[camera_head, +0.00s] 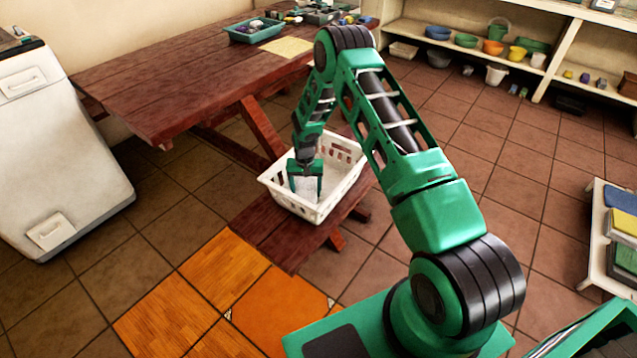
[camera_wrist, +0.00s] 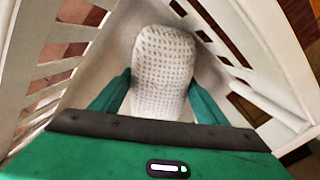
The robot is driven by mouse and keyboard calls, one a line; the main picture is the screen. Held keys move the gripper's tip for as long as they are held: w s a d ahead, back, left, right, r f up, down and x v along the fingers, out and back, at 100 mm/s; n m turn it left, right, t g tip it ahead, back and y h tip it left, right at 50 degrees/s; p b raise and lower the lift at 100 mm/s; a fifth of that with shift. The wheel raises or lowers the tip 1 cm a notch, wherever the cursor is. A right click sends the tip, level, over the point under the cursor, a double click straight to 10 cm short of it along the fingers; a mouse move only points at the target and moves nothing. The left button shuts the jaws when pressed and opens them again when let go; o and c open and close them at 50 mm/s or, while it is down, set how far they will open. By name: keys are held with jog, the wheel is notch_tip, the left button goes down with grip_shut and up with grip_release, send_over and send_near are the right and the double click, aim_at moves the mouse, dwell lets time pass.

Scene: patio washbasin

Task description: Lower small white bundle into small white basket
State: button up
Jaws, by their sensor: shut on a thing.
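The small white basket (camera_head: 342,187) with slotted walls stands on the dark red bench. Its slotted wall also shows in the wrist view (camera_wrist: 262,62). My gripper (camera_head: 305,190) points down inside the basket, between its walls. In the wrist view my gripper (camera_wrist: 160,105) has its green fingers on either side of the small white bundle (camera_wrist: 163,62), a rounded, patterned white cloth thing. The gripper is shut on the bundle. In the head view the bundle is hard to tell from the white basket. I cannot tell whether it touches the basket floor.
The bench (camera_head: 272,236) carries the basket beside the dark red table (camera_head: 160,95). A teal tray (camera_head: 254,31) with small items is on the table's far end. Shelves (camera_head: 470,55) with bowls stand at the back. A white cabinet (camera_head: 55,150) is at left. Open tiled floor lies right.

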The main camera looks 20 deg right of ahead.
jog(key=shift+f, duration=0.9)
dwell(0.5)
jog(key=o, duration=1.2)
notch_tip(320, 180, up, 11)
jog(key=shift+w+f, duration=0.1)
